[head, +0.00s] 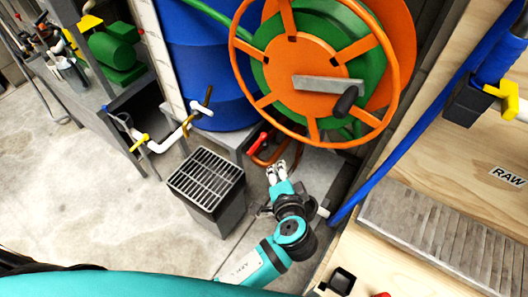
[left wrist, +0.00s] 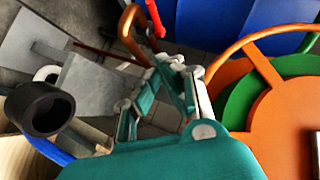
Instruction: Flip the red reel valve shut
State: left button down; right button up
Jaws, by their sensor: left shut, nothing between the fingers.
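The red reel valve handle (head: 258,142) is a small lever below the orange reel, by a copper pipe (head: 268,158). In the left wrist view the red handle (left wrist: 155,18) is at the top, beyond the fingers, beside the bent copper pipe (left wrist: 130,28). My left gripper (head: 276,171) is just below the handle and pipe in the head view, with its fingers together and empty. Its fingertips (left wrist: 184,66) also show in the left wrist view, with a visible gap to the red handle. The valve body is too small to make out. My right gripper is not in view.
The large orange and green hose reel (head: 300,75) overhangs just above the gripper. A blue barrel (head: 205,60) stands behind. A black bin with a grate (head: 206,180) is to the left. A blue pipe (head: 400,140) runs at the right. Concrete floor is clear at the left.

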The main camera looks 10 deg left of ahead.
pick_arm(q)
jog(key=shift+w, duration=0.1)
send_near(262, 142)
jog(key=w, duration=0.1)
jog(key=w+d, duration=0.1)
jog(key=w, duration=0.1)
jog(key=shift+w+d, duration=0.2)
jog(key=shift+d, duration=0.05)
jog(key=shift+w+a+f, duration=0.25)
jog(key=shift+a+f, duration=0.4)
jog(key=shift+a, duration=0.3)
jog(key=shift+w+a+f, duration=0.2)
jog(key=shift+a+f, duration=0.15)
jog(key=shift+a, duration=0.05)
jog(key=shift+p, duration=0.3)
